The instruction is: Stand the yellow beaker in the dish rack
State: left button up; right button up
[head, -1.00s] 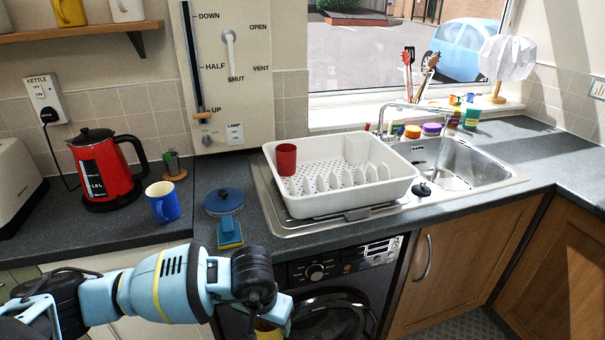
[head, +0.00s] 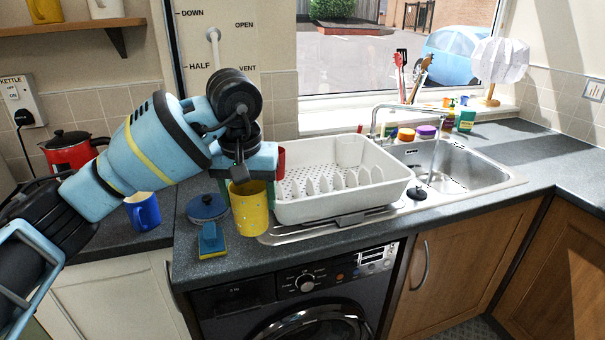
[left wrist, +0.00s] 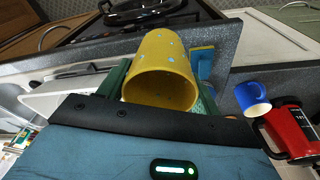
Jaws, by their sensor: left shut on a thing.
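My left gripper (head: 245,185) is shut on the yellow beaker (head: 250,210). It holds the beaker roughly upright above the counter, just left of the dish rack. In the left wrist view the beaker (left wrist: 163,75) sits between the green fingers, its open mouth towards the camera. The white dish rack (head: 340,205) stands on the sink's drainer, with a row of white prongs inside. My right gripper is not in view.
The red kettle (head: 70,150) is partly behind my arm. The tap (head: 405,109) rises behind the rack's right end.

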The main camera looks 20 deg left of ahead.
aim_at(316, 170)
jog(key=i, duration=1.45)
